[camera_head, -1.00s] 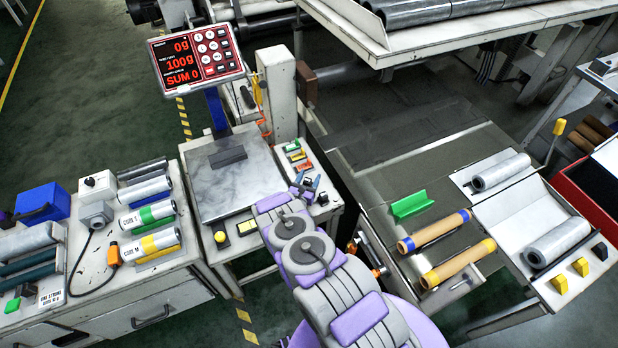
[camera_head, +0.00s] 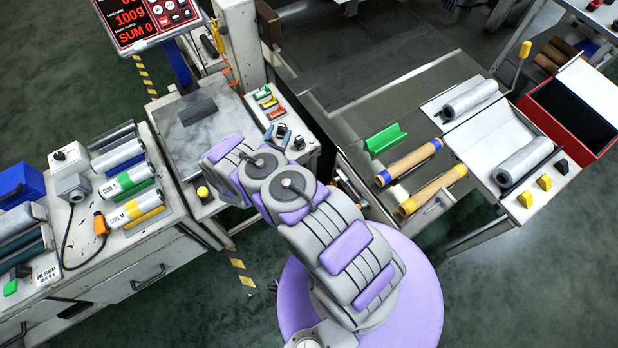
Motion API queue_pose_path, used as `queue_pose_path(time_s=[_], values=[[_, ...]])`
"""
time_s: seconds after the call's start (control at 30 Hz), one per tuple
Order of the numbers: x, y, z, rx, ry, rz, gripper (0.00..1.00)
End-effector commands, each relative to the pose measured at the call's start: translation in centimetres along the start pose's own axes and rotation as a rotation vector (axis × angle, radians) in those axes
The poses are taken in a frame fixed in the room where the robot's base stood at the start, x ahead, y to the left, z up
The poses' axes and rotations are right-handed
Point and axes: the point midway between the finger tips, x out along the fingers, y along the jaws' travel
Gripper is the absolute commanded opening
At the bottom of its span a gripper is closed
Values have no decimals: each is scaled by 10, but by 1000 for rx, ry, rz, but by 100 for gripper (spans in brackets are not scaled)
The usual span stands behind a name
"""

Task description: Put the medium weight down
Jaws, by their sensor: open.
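I cannot make out which thing is the medium weight; none in view is clearly marked as one. A dark flat piece (camera_head: 197,110) rests on the metal plate of the scale (camera_head: 176,150). The scale's display (camera_head: 140,18), cut off by the top edge, reads 100g and SUM 0 in red. My grey and lilac arm crosses the middle of the view, and its upper end overlaps the front right part of the scale. My gripper is not visible, so I cannot see whether it holds anything.
The left bench holds rolls labelled CORE S (camera_head: 124,182) and CORE M (camera_head: 132,212) and a blue box (camera_head: 20,186). A panel (camera_head: 285,125) with coloured pieces adjoins the scale. Two brown rolls (camera_head: 410,163) and a green bracket (camera_head: 385,138) lie right of my arm. A red bin (camera_head: 567,118) stands far right.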

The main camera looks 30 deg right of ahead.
Motion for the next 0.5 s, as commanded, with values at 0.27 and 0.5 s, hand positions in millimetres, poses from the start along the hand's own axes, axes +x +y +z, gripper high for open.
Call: queue_pose_path(time_s=[0.27,0.5], values=[[38,-31,119,122,-48,-286,61],[40,-75,206,244,-58,-532,61]])
